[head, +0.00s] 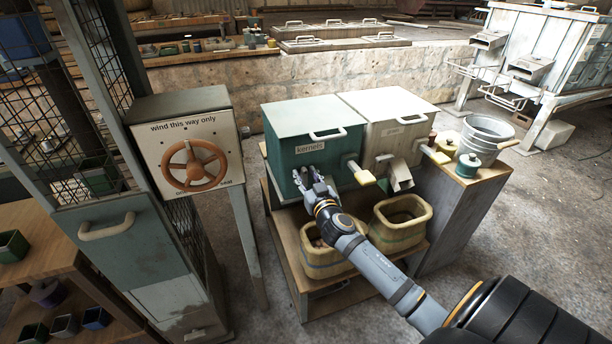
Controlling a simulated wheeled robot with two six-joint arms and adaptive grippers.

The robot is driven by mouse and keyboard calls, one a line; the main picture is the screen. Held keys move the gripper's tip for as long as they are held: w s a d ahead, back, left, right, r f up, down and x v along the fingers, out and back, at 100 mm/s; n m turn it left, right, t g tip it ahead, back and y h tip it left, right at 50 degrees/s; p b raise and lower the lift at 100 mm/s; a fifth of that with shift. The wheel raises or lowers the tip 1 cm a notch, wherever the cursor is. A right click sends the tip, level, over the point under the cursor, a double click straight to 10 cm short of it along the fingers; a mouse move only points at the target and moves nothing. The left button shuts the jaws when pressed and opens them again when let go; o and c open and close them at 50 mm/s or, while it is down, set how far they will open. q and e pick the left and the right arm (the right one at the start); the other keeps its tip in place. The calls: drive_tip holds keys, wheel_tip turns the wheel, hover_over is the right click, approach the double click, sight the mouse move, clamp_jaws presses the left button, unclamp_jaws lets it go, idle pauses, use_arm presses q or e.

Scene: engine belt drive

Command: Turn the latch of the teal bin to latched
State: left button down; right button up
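The teal bin (280,145) stands on a wooden stand, with a label reading "kernels" and a handle on its lid. A lever with a pale yellow grip (362,174) sticks out at the right of its front. My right gripper (308,176) is at the lower front of the teal bin, left of that lever. Its fingers are small and seen from behind, so I cannot tell whether they are open or shut or touch anything. No part clearly marked as a latch shows; the gripper covers some of the bin's front. My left gripper is out of view.
A cream bin (395,105) with its own lever and chute stands against the teal bin's right side. Woven baskets (402,222) sit below. A metal bucket (485,135) and jars (467,165) stand at right. A crank-wheel box (190,140) stands at left.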

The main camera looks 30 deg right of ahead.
clamp_jaws()
